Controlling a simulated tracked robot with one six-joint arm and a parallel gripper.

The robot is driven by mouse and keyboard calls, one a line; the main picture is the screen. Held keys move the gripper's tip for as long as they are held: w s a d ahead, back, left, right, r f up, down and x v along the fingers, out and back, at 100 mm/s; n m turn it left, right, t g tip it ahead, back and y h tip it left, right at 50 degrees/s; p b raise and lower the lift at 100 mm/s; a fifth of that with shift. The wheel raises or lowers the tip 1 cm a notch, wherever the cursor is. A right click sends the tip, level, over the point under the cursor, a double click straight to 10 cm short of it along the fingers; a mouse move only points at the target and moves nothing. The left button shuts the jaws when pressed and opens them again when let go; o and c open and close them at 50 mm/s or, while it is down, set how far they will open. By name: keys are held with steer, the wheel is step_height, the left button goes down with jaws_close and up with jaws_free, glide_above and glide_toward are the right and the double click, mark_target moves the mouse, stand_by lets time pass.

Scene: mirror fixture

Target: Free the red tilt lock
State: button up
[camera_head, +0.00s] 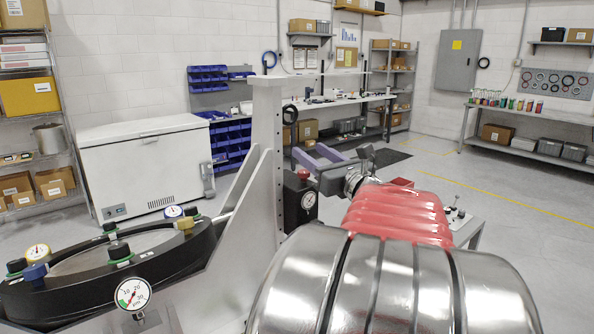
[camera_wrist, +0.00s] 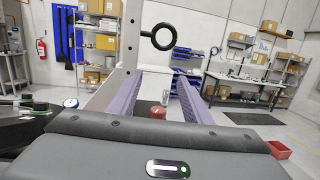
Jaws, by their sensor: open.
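A red knob, which looks like the red tilt lock (camera_head: 303,174), sits on top of a black block with a gauge beside the metal upright. In the wrist view the red tilt lock (camera_wrist: 158,112) shows low between the two purple fingers. My gripper (camera_head: 310,155) is open and empty, beside the upright and close to the knob in the head view. The fingers of my gripper (camera_wrist: 155,80) stand wide apart with the knob beyond the palm edge; I cannot tell its exact distance. The round mirror (camera_head: 120,250) lies in a black ring at the left.
The metal upright (camera_head: 265,130) stands close left of my gripper. A black ring handle (camera_wrist: 158,37) sticks out from it above the fingers. Coloured knobs and gauges line the mirror's rim. A red bin (camera_wrist: 278,150) is to the right. Open floor lies behind.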

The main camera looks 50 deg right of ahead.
mark_target(304, 177)
steer(key=s+a+f+m+g+h, duration=0.2)
steer(key=s+f+g, duration=0.1)
steer(key=f, duration=0.4)
steer(key=shift+s+a+f+h, duration=0.2)
steer(key=shift+s+a+h, duration=0.2)
steer(key=x, duration=1.4)
steer(key=shift+f, duration=0.1)
steer(key=shift+s, duration=0.1)
steer(key=shift+c, duration=0.7)
steer(key=c, duration=0.9)
